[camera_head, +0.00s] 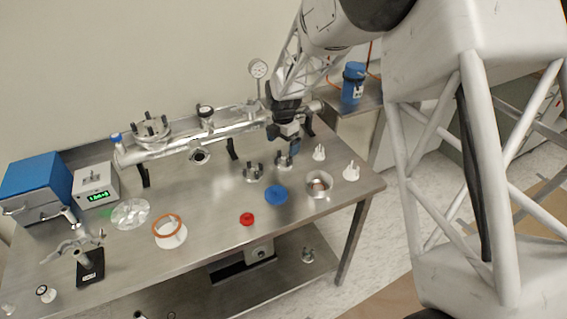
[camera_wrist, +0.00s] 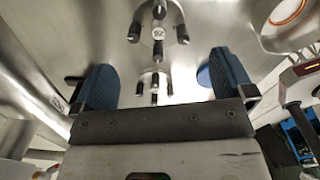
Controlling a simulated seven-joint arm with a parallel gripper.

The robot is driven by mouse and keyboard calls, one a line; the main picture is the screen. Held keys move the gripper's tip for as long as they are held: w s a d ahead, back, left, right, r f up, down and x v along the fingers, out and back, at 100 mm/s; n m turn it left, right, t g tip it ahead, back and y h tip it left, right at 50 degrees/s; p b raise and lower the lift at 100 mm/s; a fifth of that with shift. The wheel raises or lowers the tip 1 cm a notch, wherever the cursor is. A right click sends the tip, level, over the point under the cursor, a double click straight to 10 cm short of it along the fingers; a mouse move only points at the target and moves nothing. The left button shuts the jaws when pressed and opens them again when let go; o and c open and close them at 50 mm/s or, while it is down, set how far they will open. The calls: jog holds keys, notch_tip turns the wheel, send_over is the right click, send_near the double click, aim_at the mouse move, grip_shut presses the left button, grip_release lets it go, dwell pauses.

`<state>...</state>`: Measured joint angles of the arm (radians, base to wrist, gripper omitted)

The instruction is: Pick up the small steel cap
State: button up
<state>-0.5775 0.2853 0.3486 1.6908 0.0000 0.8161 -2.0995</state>
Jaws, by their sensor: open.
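A small steel cap with dark upright posts (camera_head: 284,161) stands on the steel table just below my gripper (camera_head: 288,138). In the wrist view, this cap (camera_wrist: 155,84) shows between the two blue finger pads of my gripper (camera_wrist: 160,84), with a gap on both sides. Its near part is hidden by the gripper body. My gripper is open and empty. A similar steel cap with dark posts (camera_head: 253,172) stands to its left on the table. It also shows at the top of the wrist view (camera_wrist: 158,30), with a round label at its centre.
A long steel vacuum tube (camera_head: 190,141) on black supports runs behind the caps.

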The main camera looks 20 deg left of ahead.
aim_at(283, 158)
jog(key=shift+f, duration=1.15)
jog(key=shift+w+f, duration=0.2)
jog(key=shift+f, duration=2.4)
jog(key=c, duration=0.9)
